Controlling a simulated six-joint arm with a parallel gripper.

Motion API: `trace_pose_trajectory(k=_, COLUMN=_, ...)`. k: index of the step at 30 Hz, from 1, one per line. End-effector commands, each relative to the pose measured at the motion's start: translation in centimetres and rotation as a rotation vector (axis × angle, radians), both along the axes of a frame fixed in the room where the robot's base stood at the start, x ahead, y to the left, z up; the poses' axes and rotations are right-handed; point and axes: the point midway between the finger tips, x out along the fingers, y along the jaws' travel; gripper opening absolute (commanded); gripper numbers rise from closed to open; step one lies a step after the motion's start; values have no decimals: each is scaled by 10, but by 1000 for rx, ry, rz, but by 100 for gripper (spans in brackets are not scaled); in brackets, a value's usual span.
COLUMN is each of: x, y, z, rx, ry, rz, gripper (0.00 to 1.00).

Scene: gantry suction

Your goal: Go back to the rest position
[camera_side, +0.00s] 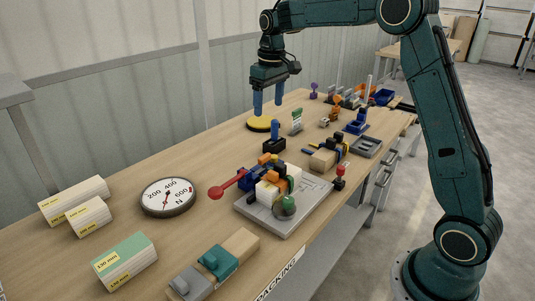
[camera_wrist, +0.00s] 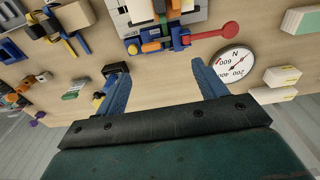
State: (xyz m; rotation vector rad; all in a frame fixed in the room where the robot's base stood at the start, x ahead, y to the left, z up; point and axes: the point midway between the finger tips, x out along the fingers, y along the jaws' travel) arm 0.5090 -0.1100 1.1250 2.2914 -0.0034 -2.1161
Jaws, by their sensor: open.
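My gripper (camera_side: 267,101) hangs from the dark green arm above the far side of the bench, its two blue fingers apart and pointing down. In the side view a yellow and black round disc (camera_side: 259,125) shows beneath the fingers. In the wrist view the blue fingers of my gripper (camera_wrist: 163,75) are wide apart, with only bare bench top seen between them. Nothing is held. No marker for the rest position shows in either view.
A grey plate (camera_side: 262,217) carries a clamp assembly with a red-handled lever (camera_side: 228,186). A round dial (camera_side: 168,197) and labelled blocks (camera_side: 124,261) lie to the left. A black and blue stand (camera_side: 274,140) is close to the disc. Several small items crowd the far right end.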

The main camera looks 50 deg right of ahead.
Motion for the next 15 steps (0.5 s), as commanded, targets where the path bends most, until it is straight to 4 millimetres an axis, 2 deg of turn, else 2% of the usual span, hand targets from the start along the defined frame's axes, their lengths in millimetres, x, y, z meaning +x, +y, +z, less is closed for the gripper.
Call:
trace_pose_trajectory(k=1, x=-10, y=6, z=10, rx=-3, ry=-15, rz=1, gripper=71)
trace_pose_trajectory(k=6, x=-40, y=23, z=34, rx=-8, ry=-57, rz=-1, gripper=71)
trace_pose_trajectory(k=15, x=-101, y=51, z=62, rx=-13, ry=-132, rz=-3, gripper=71)
